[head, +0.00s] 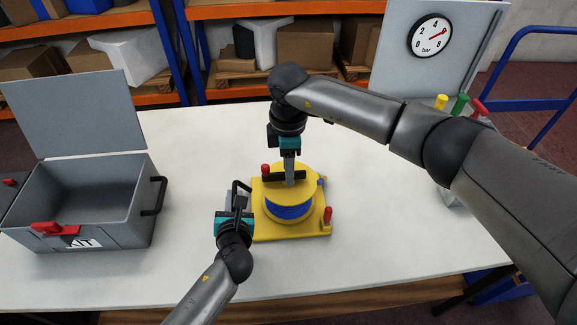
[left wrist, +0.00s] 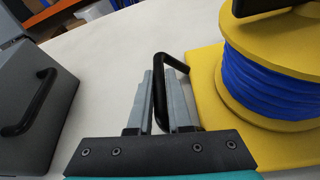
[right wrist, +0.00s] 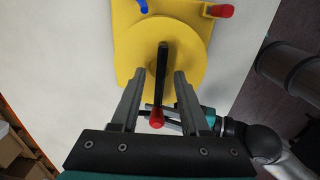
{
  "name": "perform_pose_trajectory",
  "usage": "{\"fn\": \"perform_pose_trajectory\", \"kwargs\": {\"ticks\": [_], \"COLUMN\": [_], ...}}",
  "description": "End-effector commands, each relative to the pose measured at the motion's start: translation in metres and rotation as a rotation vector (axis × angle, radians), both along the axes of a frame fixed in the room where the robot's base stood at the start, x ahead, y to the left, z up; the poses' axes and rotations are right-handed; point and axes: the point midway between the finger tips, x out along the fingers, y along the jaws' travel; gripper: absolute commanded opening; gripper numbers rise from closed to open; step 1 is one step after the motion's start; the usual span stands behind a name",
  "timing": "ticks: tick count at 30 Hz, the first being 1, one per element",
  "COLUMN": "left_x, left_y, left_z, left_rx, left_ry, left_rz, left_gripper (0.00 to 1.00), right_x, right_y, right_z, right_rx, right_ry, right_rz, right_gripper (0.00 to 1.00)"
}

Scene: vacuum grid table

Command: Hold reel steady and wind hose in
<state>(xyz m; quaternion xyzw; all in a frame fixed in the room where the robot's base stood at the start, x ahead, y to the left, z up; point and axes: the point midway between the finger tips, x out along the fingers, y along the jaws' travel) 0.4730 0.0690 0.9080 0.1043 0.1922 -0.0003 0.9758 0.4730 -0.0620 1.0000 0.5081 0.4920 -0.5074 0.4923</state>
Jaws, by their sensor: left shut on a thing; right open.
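The yellow reel (head: 292,180) has blue hose (head: 290,211) wound on its drum and stands on a yellow base plate (head: 300,230). My left gripper (head: 238,196) is shut on the black side handle (left wrist: 165,65) at the base's left edge. On top of the reel is a black crank arm (right wrist: 163,75) with a red knob (right wrist: 156,118). My right gripper (right wrist: 157,78) is open above the crank, its fingers on either side of the crank arm and knob in the right wrist view, not gripping. A blue hose end (right wrist: 143,6) shows at the top of that view.
A grey open-lidded box (head: 85,215) with a black handle stands at left. A red-topped lever (head: 327,214) sits at the base's front right corner. A gauge panel (head: 430,60) and coloured knobs (head: 460,105) are at right. The white table (head: 390,220) is clear around the reel.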

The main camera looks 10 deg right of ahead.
Motion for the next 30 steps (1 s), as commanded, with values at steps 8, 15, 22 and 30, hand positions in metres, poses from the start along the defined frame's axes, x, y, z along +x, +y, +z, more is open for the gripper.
{"fn": "perform_pose_trajectory", "kwargs": {"ticks": [8,15,22,30], "left_x": [-0.001,-0.001,-0.001,-0.001], "left_y": [0.001,0.001,0.001,0.001], "left_z": [-0.002,-0.002,-0.001,-0.002], "left_rx": [0.001,0.001,0.001,0.001], "left_ry": [0.004,0.004,0.003,0.003], "left_rz": [0.001,0.001,0.001,0.001], "left_gripper": [0.00,0.00,0.00,0.00], "right_x": [0.001,0.001,0.000,0.000], "right_y": [0.000,0.000,0.000,0.000], "right_z": [0.026,0.078,0.112,0.120], "right_rx": [0.002,0.001,0.001,0.000], "right_ry": [-0.003,-0.004,-0.002,0.001], "right_rz": [0.001,0.001,0.000,0.000], "right_gripper": [0.45,0.45,0.45,0.45]}}
